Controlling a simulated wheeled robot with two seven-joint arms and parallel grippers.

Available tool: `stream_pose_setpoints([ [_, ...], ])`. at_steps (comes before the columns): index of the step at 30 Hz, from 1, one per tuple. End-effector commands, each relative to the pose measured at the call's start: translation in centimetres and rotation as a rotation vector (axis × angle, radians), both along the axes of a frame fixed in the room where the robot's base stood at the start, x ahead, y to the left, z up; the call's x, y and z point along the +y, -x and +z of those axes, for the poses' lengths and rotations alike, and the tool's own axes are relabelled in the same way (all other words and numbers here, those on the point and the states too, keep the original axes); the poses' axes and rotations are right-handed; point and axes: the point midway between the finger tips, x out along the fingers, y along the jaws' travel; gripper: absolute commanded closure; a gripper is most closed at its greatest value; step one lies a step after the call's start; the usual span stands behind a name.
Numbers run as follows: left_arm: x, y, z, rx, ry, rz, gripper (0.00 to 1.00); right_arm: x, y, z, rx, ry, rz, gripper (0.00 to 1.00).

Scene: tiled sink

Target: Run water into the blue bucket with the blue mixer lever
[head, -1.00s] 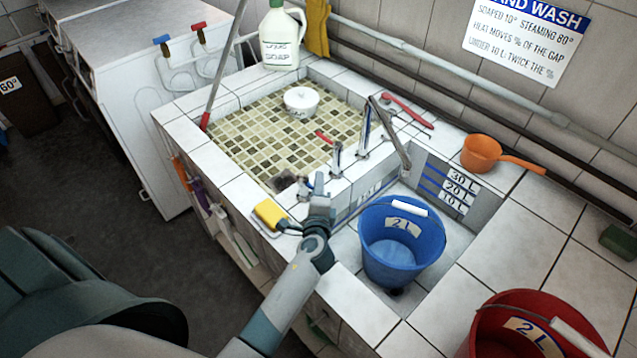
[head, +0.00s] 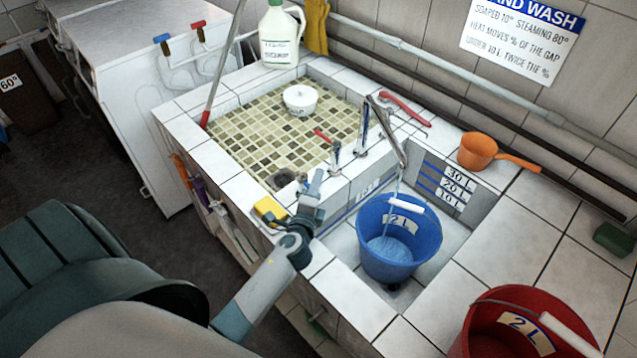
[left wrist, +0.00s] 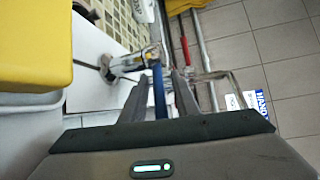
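The blue bucket (head: 372,245), marked 2 L, stands upright in the lower basin under the metal spout (head: 391,135). A thin stream of water (head: 399,185) falls from the spout into it, and water covers its bottom. The blue mixer lever (left wrist: 159,92) shows in the left wrist view, joined to a chrome tap body (left wrist: 125,65). My left gripper (head: 314,184) is at the tap on the basin's front ledge. In the left wrist view its fingers (left wrist: 160,98) stand either side of the lever with gaps. My right gripper is not in view.
A red-handled tap (head: 334,152) stands just behind my left gripper. A yellow sponge (head: 268,210) lies close on its left. A red bucket (head: 490,335) is at lower right and an orange dipper (head: 478,150) on the back ledge. A white bowl (head: 300,99) sits in the tiled basin.

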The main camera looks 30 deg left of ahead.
Motion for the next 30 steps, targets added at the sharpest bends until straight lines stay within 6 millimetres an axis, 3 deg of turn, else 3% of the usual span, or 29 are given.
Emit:
stream_pose_setpoints([
  [11, -0.1, 0.1, 0.0, 0.000, 0.000, 0.000, 0.71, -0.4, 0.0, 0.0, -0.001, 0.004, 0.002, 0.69],
  [17, -0.6, 1.4, 0.0, 0.000, 0.001, -0.001, 0.71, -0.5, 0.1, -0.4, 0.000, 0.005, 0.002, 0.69],
  [30, -3.2, 8.5, 0.9, 0.002, 0.002, 0.000, 0.71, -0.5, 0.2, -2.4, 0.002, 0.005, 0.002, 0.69],
])
